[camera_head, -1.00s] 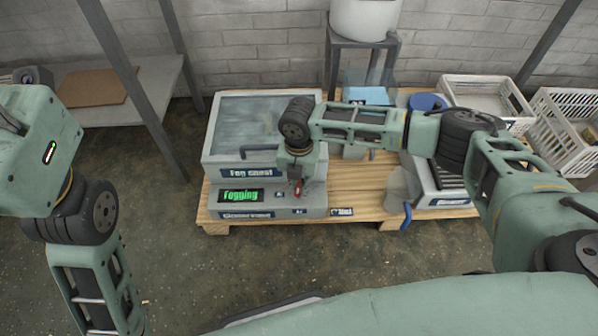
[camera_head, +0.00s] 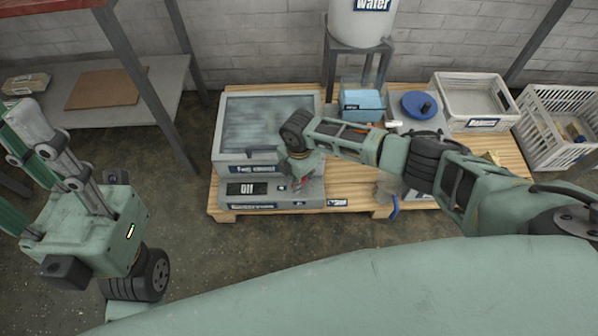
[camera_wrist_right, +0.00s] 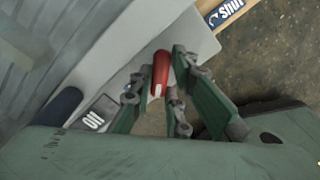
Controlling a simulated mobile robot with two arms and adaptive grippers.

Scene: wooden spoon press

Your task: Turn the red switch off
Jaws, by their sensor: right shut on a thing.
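The red switch (camera_wrist_right: 160,72) is a short red lever on the grey control panel of the fog chest (camera_head: 231,168). In the right wrist view it stands between the fingers of my right gripper (camera_wrist_right: 158,88), which is shut on it. In the head view my right gripper (camera_head: 299,181) is at the panel's right part and hides most of the switch.
The chest stands on a wooden pallet (camera_head: 350,192). A white water tank (camera_head: 362,22) on a stand is behind. A blue box (camera_head: 362,105) and white crates (camera_head: 472,100) are to the right. A shelf (camera_head: 165,85) with a brown board is at the left.

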